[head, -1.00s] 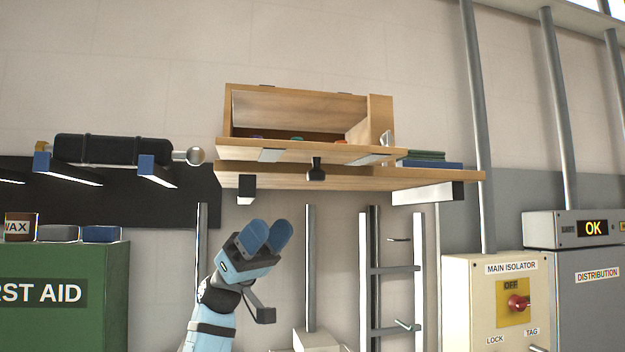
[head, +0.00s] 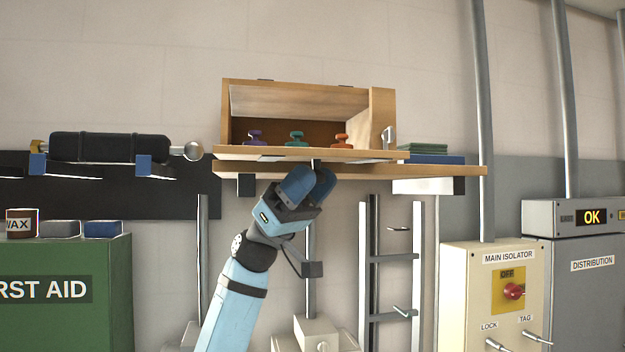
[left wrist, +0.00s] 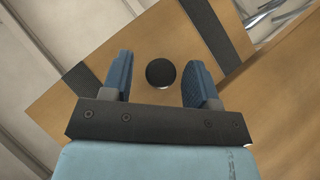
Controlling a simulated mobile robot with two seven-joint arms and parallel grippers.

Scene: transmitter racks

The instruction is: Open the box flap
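The wooden box (head: 382,112) stands on a wall shelf, and its front is open to view. A thin wooden flap (head: 240,152) juts forward at the bottom of the opening, roughly level. In the left wrist view the flap (left wrist: 120,65) shows dark strips and a round black knob (left wrist: 160,73). My left gripper (head: 318,176) is just under the flap's front edge. It is open, with one finger on each side of the knob; I see no clear contact. The gripper mostly hides the knob in the head view. My right gripper is not in view.
Purple (head: 255,137), green (head: 297,138) and orange (head: 342,140) knobbed items are in the box. A ladder-like frame (head: 390,260) stands below. A green first-aid cabinet (head: 60,262) is at left.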

